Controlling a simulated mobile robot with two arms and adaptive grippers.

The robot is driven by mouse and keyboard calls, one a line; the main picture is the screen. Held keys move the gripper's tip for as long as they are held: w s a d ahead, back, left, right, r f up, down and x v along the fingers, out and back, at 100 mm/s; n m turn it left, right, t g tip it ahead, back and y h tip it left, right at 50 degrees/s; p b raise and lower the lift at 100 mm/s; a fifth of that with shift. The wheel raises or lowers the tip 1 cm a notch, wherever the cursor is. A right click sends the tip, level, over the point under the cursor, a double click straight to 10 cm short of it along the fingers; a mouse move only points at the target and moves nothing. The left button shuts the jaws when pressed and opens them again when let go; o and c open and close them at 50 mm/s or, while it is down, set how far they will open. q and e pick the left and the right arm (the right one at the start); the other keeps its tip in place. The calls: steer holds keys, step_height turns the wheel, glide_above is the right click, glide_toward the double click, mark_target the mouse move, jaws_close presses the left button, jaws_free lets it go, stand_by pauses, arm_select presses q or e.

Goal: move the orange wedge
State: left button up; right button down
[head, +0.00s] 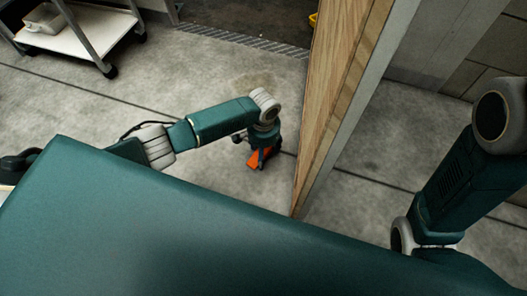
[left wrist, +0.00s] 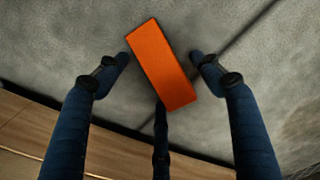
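The orange wedge (head: 253,160) is low at the floor, under my left gripper (head: 262,150), which points down beside the wooden panel. In the left wrist view the wedge (left wrist: 161,65) lies slanted between two dark blue fingers of the left gripper (left wrist: 160,60). These fingers are spread, with narrow gaps to the wedge on both sides.
A tall wooden panel (head: 343,85) stands just right of my left gripper. A grey cart (head: 75,40) with a white item on it stands at the upper left. A dark grated strip (head: 240,40) crosses the floor at the back. Bare concrete lies left of the gripper.

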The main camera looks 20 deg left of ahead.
arm_select(q)
step_height(320, 180, up, 12)
stand_by(0.6)
stand_by(0.5)
